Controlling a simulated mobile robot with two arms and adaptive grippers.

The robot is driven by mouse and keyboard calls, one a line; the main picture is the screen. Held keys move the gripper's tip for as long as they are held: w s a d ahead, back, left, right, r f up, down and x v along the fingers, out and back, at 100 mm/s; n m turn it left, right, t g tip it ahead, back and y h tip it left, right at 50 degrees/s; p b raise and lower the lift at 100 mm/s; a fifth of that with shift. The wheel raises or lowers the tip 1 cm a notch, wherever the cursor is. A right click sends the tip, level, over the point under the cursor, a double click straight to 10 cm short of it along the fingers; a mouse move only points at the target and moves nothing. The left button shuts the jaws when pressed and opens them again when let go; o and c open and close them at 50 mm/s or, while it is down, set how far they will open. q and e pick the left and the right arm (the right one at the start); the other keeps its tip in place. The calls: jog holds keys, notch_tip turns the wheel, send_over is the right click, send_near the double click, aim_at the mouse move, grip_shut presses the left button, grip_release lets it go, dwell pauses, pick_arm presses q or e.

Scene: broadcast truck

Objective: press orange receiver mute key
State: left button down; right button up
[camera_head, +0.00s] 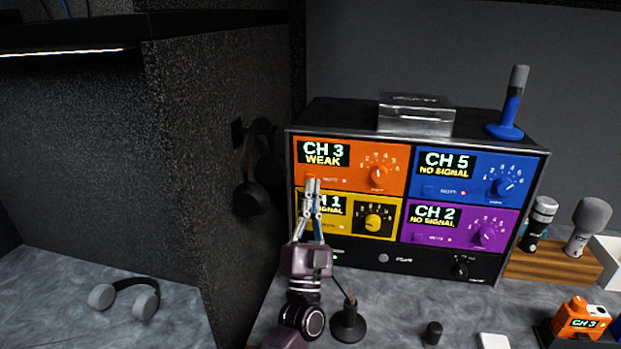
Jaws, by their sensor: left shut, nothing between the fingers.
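The orange receiver (394,157) is the top left panel of a black rack (435,117). Its display reads "CH 3 WEAK", with a round knob to its right. A mute label and a small light show low on its face. The mute key (311,181) is at its lower left, partly hidden by my fingertips. My left gripper (312,182) is shut and empty, its fingers pointing up at the orange panel's lower edge. I cannot tell whether the tips touch the key. My right gripper is not in view.
Below is the yellow receiver (395,203), partly covered by my fingers; blue (480,161) and purple (491,214) receivers are at right. A dark wall with hanging headphones (252,190) stands close left. A black stand (348,325) is beside my arm.

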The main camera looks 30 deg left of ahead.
pick_arm(q)
jog(key=s+d+p, duration=0.1)
jog(key=s+p, duration=0.2)
jog(key=s, duration=0.3)
jog(key=shift+d, duration=0.25)
jog(key=shift+f, duration=0.1)
dwell(0.5)
